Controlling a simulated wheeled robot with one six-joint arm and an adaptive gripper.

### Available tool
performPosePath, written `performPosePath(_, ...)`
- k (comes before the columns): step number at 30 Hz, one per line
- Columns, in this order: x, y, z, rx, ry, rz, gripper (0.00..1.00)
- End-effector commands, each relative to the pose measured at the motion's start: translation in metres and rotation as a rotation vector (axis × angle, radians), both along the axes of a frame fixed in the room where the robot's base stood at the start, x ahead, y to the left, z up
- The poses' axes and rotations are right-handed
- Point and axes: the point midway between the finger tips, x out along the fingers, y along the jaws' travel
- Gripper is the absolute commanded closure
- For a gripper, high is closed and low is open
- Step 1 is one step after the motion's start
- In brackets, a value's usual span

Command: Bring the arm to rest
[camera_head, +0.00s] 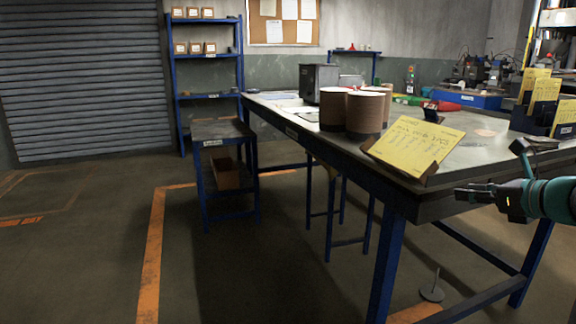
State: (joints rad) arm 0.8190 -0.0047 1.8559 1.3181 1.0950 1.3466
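My gripper (464,193) is at the right, in front of the near edge of the long workbench (340,148). It points left on the end of my teal and black arm, which comes in from the right edge. I see nothing held between its fingers. The fingers are small and seen from the side, so I cannot tell how far apart they are. The rest of my arm is outside the view.
Several brown cylinders (366,114) and a yellow sheet on a tilted holder (415,146) stand on the bench. Yellow cards (543,98) stand at the right. A disc-based rod (432,292) stands on the floor below. The floor at left is clear.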

Motion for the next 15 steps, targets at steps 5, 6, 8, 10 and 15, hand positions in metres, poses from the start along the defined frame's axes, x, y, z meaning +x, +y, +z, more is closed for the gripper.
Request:
performPosePath(5, -0.035, 0.033, -0.059, -0.471, 0.077, 0.243, 0.65)
performPosePath(6, -0.044, 0.044, -0.071, -0.581, 0.089, 0.319, 0.65)
performPosePath(8, -0.059, 0.059, -0.088, -0.743, 0.104, 0.444, 0.65)
performPosePath(10, -0.079, 0.078, -0.108, -0.932, 0.113, 0.612, 0.65)
performPosePath(15, -0.137, 0.124, -0.147, -1.391, 0.080, 1.094, 0.65)
